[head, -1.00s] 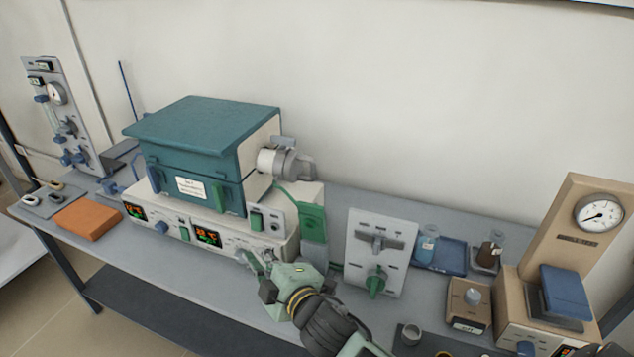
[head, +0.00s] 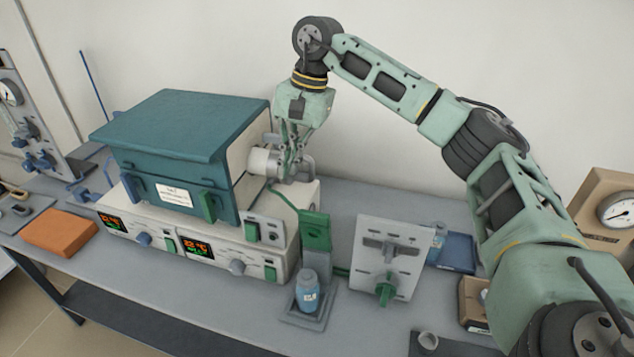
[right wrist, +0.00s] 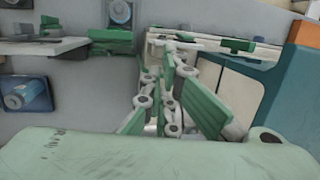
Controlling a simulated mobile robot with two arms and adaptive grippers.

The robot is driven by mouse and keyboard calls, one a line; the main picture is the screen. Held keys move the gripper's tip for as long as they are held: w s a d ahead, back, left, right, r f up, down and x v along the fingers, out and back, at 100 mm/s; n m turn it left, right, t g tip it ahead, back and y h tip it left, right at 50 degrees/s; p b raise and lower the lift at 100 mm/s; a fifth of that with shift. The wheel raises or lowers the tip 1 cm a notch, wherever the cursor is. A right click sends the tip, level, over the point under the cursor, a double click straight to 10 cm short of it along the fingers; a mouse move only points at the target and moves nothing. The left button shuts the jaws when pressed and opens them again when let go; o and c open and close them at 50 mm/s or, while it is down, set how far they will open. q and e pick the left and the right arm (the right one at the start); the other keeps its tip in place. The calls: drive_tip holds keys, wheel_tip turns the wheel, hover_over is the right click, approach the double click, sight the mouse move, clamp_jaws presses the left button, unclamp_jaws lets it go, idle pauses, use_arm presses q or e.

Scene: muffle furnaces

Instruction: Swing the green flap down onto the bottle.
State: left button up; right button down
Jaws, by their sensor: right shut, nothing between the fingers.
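The green flap (head: 315,229) stands upright at the right end of the furnace base in the head view. A blue bottle (head: 307,288) with a grey cap stands upright in front of it on a grey stand (head: 322,310). My right gripper (head: 288,174) points down, shut and empty, beside the metal cylinder on the furnace's right side. It is above and behind the flap, apart from the bottle. My left gripper is out of view.
The teal furnace (head: 180,135) on its white control base (head: 185,238) fills the left. A white panel with a green knob (head: 390,255) stands right of the flap. My right arm crosses above the right side. The bench front is mostly clear.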

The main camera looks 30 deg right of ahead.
drive_tip(key=s+d+r+h, duration=0.2)
drive_tip(key=d+r+h, duration=0.15)
drive_tip(key=d, duration=0.55)
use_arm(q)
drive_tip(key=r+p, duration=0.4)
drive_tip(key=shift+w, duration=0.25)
use_arm(e)
drive_tip(key=s+a+f, duration=0.1)
drive_tip(key=a+f, duration=0.1)
drive_tip(key=f, duration=0.3)
drive_tip(key=s+a+f+y, duration=0.1)
drive_tip(key=a+f, duration=0.1)
drive_tip(key=f, duration=0.3)
drive_tip(key=shift+s+f+g, duration=0.15)
drive_tip(key=shift+s+g, duration=0.2)
drive_tip(key=shift+g, duration=0.05)
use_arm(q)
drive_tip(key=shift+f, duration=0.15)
use_arm(e)
drive_tip(key=shift+w, duration=0.1)
